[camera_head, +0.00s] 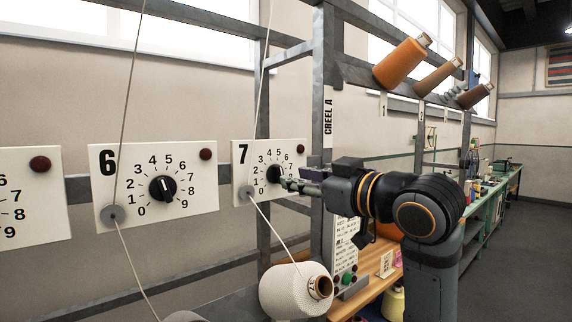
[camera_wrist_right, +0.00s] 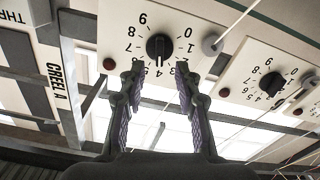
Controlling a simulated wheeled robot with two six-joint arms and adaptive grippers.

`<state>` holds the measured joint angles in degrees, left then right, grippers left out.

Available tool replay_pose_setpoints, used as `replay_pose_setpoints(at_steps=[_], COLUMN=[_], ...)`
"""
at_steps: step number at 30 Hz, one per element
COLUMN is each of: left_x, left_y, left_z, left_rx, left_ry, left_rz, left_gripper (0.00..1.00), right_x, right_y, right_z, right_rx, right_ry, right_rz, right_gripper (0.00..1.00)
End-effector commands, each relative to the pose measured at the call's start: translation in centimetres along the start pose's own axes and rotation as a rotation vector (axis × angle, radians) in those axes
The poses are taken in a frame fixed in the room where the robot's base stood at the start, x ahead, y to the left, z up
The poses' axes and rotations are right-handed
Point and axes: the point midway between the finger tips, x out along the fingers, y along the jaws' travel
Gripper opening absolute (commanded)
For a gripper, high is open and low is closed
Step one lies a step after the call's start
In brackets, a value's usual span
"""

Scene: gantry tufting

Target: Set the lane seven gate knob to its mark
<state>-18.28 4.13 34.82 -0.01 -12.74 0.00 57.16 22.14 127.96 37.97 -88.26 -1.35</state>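The lane seven gate panel (camera_head: 240,180) is a white plate with a black knob (camera_head: 274,173) inside a ring of numbers. In the right wrist view the panel is upside down and the knob (camera_wrist_right: 159,47) has a white pointer line towards the middle numbers, around 4 to 5. The fingers (camera_wrist_right: 160,75) are open, just below the knob in that picture, and cover some numbers. I cannot tell whether they touch it. My left gripper is not in view.
The lane six panel (camera_head: 108,180) with its own knob stands to the left. A thread runs through a grey disc (camera_head: 247,193) beside the lane seven knob, down to a white cone (camera_head: 285,291). A post marked CREEL A (camera_head: 328,120) is close right of the panel.

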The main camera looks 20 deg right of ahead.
Motion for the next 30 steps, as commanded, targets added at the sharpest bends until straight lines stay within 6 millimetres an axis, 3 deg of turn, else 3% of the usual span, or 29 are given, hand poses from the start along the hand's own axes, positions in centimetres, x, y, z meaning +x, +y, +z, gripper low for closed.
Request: replay_pose_setpoints(at_steps=[1,8,18,25,30], left_x=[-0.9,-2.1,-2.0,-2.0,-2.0], left_y=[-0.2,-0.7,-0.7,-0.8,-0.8], left_z=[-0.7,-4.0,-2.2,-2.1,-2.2], left_rx=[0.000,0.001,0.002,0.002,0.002], left_ry=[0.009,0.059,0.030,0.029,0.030], left_rz=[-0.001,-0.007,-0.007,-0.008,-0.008], left_gripper=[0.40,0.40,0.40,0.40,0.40], right_x=[1.0,4.1,4.7,4.6,4.6], right_y=[0.0,0.0,0.0,0.0,0.0], right_z=[-0.5,-0.2,0.0,0.0,0.0], right_rx=[0.007,0.002,-0.001,-0.001,-0.001], right_ry=[0.001,0.001,0.001,0.001,0.001], right_rz=[-0.006,-0.001,0.001,0.001,0.001], right_gripper=[0.33,0.33,0.33,0.02,0.00])
